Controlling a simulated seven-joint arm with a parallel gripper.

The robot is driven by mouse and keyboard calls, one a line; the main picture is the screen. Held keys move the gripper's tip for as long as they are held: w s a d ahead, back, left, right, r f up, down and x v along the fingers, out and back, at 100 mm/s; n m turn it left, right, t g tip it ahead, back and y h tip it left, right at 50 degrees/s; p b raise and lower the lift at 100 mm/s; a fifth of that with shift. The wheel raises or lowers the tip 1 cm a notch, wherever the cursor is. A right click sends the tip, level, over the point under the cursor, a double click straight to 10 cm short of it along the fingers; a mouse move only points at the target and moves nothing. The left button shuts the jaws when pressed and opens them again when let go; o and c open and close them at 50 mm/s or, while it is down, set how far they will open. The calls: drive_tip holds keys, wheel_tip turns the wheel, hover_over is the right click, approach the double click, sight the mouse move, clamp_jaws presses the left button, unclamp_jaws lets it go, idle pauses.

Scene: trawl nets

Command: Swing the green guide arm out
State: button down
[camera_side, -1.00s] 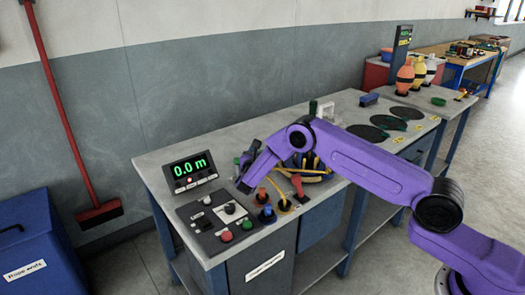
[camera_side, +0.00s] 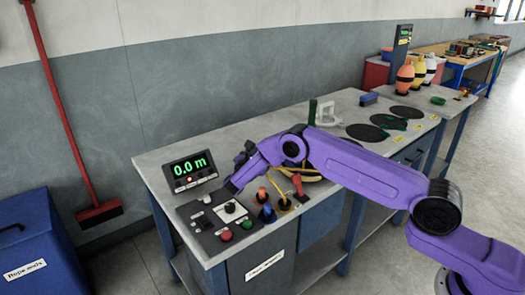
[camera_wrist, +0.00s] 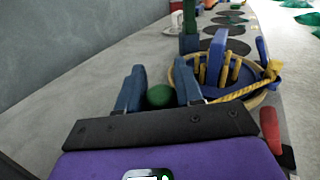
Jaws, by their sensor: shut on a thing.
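The green guide arm shows in the wrist view as a round green knob (camera_wrist: 160,96) between the two blue fingers of my gripper (camera_wrist: 157,84). My gripper is shut on this knob. The rest of the guide arm is hidden or cannot be told apart. In the side view my gripper (camera_side: 237,171) is low over the bench, behind the control panel and right of the display, and the knob is hidden there. A blue drum with yellow rope (camera_wrist: 218,68) stands right of the fingers in the wrist view.
The display (camera_side: 189,170) reads 0.0 m. The control panel (camera_side: 205,228) has red and green buttons. Red, blue and orange levers (camera_side: 298,186) stand close to my wrist. A green post (camera_side: 312,113) and dark round mats (camera_side: 367,132) are farther back.

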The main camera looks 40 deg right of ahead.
drive_tip(key=shift+s+a+m+g+h, duration=0.3)
drive_tip(key=shift+m+g, duration=0.25)
drive_tip(key=shift+g, duration=0.25)
drive_tip(key=shift+s+a+m+g+h, duration=0.3)
drive_tip(key=shift+m+g, duration=0.3)
drive_tip(key=shift+g, duration=0.2)
drive_tip(key=shift+s+a+m+g+h, duration=0.2)
drive_tip(key=shift+s+a+m+g, duration=0.1)
drive_tip(key=shift+m+g, duration=0.4)
drive_tip(key=shift+a+g, duration=0.1)
drive_tip(key=shift+g, duration=0.4)
drive_tip(key=c, duration=0.8)
unclamp_jaws()
drive_tip(key=shift+r, duration=0.1)
drive_tip(key=shift+a, duration=2.55)
drive_tip(key=shift+s+r, duration=0.2)
drive_tip(key=shift+r, duration=1.55)
drive_tip(key=shift+s+r, duration=0.2)
drive_tip(key=shift+r, duration=1.55)
